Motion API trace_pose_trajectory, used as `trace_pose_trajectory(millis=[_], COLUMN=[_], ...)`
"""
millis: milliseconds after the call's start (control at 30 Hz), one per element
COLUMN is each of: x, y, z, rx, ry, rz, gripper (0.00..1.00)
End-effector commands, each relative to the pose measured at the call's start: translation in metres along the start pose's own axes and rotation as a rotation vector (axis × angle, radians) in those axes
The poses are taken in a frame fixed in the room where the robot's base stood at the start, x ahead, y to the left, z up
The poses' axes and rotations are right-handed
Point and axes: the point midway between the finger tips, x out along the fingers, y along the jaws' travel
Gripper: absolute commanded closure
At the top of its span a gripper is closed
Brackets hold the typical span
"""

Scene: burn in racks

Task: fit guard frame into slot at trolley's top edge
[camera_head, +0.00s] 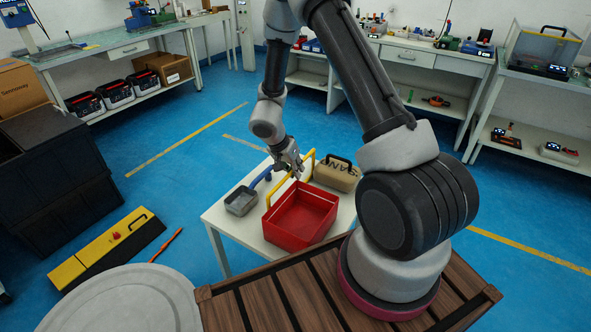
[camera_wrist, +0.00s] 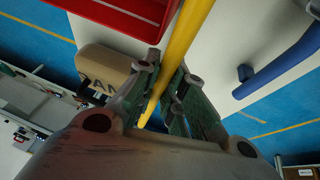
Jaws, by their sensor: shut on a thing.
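A yellow tubular frame (camera_head: 273,190), which I take for the guard frame, stands along the back-left side of the red tray on the trolley. My gripper (camera_head: 294,171) is over its upper bar. In the wrist view, my gripper (camera_wrist: 168,80) is shut on the yellow bar (camera_wrist: 186,35), which passes between the fingers. The white trolley top (camera_head: 228,222) has a blue handle (camera_head: 262,178) at its far-left edge, also in the wrist view (camera_wrist: 280,62). I cannot make out the slot or tell whether the frame's ends are seated.
A red tray (camera_head: 300,217), a small grey bin (camera_head: 241,201) and a tan bag-like case (camera_head: 337,176) with a black handle stand on the trolley close around the frame. Benches line the walls. A yellow-and-black case (camera_head: 105,247) lies on the open blue floor.

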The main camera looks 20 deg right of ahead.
Motion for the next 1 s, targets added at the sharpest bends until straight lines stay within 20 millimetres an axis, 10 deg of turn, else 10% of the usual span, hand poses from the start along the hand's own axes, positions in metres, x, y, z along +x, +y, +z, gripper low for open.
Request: trace_pose_trajectory(millis=[167, 200, 300, 667, 1000], x=[0.003, 0.002, 0.002, -0.003, -0.071], y=[0.000, 0.000, 0.000, 0.000, 0.000], z=[0.001, 0.001, 0.001, -0.001, -0.001], rx=[-0.001, -0.001, -0.001, 0.001, 0.000], ry=[0.000, 0.000, 0.000, 0.001, 0.002], rz=[0.001, 0.001, 0.001, 0.000, -0.003], gripper=[1.00, 0.82, 0.68, 0.68, 0.68])
